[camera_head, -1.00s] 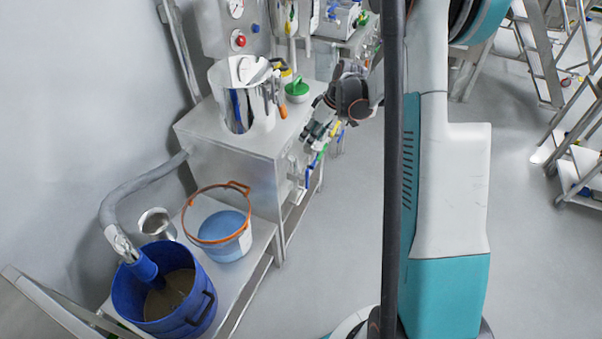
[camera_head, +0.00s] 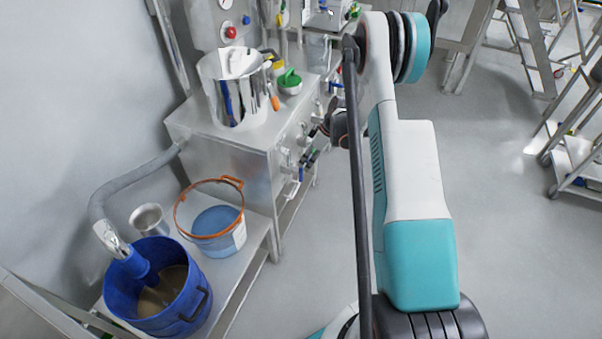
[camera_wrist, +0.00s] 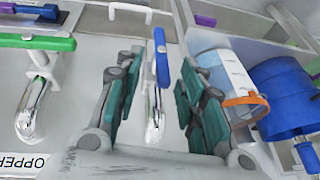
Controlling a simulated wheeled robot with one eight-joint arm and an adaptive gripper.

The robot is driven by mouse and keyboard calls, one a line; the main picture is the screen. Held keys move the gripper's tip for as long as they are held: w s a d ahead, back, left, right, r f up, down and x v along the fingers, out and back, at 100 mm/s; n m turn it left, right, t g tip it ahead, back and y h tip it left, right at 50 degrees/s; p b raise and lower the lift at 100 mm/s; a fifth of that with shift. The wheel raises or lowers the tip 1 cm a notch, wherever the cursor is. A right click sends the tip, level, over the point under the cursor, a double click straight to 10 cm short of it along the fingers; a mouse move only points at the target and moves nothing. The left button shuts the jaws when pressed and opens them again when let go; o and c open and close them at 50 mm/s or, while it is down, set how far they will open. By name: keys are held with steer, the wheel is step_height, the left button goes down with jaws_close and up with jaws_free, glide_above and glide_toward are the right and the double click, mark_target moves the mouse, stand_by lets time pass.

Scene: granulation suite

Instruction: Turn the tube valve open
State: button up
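A valve with a blue lever handle (camera_wrist: 161,60) on a bent chrome tube (camera_wrist: 154,118) shows in the wrist view. My gripper (camera_wrist: 160,75) is open, with its green-padded fingers on either side of this blue handle. I cannot tell whether either finger touches it. Another valve with a green handle (camera_wrist: 36,42) and its own chrome tube is to the left. In the head view my gripper (camera_head: 312,158) is small, close to the valves on the cabinet front (camera_head: 262,178), and partly hidden behind my arm.
A blue bucket (camera_head: 196,312) and a clear pail with an orange rim (camera_head: 240,212) stand on the low shelf beside the cabinet. A steel pot (camera_head: 228,95) is on the cabinet top. Stepladders stand at right. The floor (camera_head: 480,190) between is clear.

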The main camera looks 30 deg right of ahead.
mark_target(301, 169)
steer(key=b+x, duration=0.2)
steer(key=x, duration=0.4)
steer(key=shift+w+a+f, duration=0.1)
steer(key=shift+f, duration=0.1)
